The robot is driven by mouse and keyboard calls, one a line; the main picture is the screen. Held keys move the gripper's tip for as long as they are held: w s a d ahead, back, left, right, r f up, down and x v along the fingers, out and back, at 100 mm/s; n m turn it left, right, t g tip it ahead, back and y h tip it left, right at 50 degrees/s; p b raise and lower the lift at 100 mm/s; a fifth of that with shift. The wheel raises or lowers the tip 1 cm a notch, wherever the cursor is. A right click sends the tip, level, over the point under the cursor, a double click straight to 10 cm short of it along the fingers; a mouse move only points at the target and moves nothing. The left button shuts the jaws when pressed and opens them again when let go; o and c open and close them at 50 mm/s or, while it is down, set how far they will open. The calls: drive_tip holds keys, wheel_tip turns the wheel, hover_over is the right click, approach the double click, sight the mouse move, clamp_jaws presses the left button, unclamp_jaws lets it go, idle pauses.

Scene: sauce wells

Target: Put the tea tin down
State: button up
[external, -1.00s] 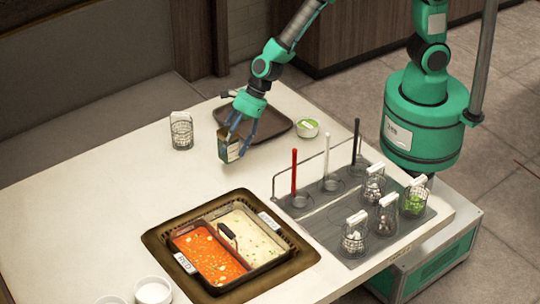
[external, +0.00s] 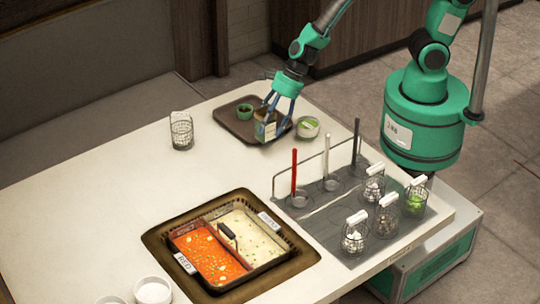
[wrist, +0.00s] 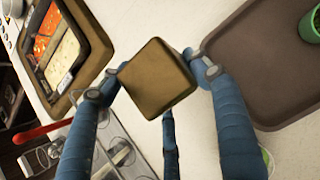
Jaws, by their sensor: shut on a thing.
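The tea tin (external: 263,131) is a small boxy tin. In the external view it shows at the front right edge of the dark tray (external: 228,122). My gripper (external: 276,112) is shut on it from above, with blue fingers around its sides. In the wrist view the tin's brown square face (wrist: 158,78) sits between the fingers (wrist: 157,76), with white table behind it and the tray (wrist: 262,70) to its right. I cannot tell whether the tin touches anything below.
A green cup (external: 244,111) stands on the tray. A bowl with green contents (external: 308,128) is close right of the tin. A wire basket (external: 181,134) stands left. The two-part sauce pan (external: 228,245) and utensil rack (external: 328,180) are nearer. The table's left middle is clear.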

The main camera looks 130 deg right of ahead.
drive_tip(key=shift+s+a+f, duration=0.1)
drive_tip(key=shift+s+f, duration=0.1)
drive_tip(key=shift+s, duration=0.75)
drive_tip(key=shift+s+f, duration=0.15)
drive_tip(key=shift+s, duration=0.8)
drive_tip(key=shift+s+a+f, duration=0.1)
drive_tip(key=shift+s+f, duration=0.1)
drive_tip(key=shift+s, duration=0.75)
drive_tip(key=shift+w+d, duration=0.1)
drive_tip(key=w+d, duration=0.3)
drive_tip(key=w, duration=0.4)
drive_tip(key=w+d+f, duration=0.1)
drive_tip(key=w+d, duration=0.2)
drive_tip(key=w, duration=0.4)
drive_tip(key=shift+w+f+b, duration=0.25)
drive_tip(key=shift+w+b, duration=0.05)
drive_tip(key=shift+b, duration=0.05)
drive_tip(key=shift+d+f, duration=0.1)
drive_tip(key=shift+f+b, duration=0.75)
drive_tip(key=shift+f, duration=0.9)
drive_tip(key=shift+f, duration=0.1)
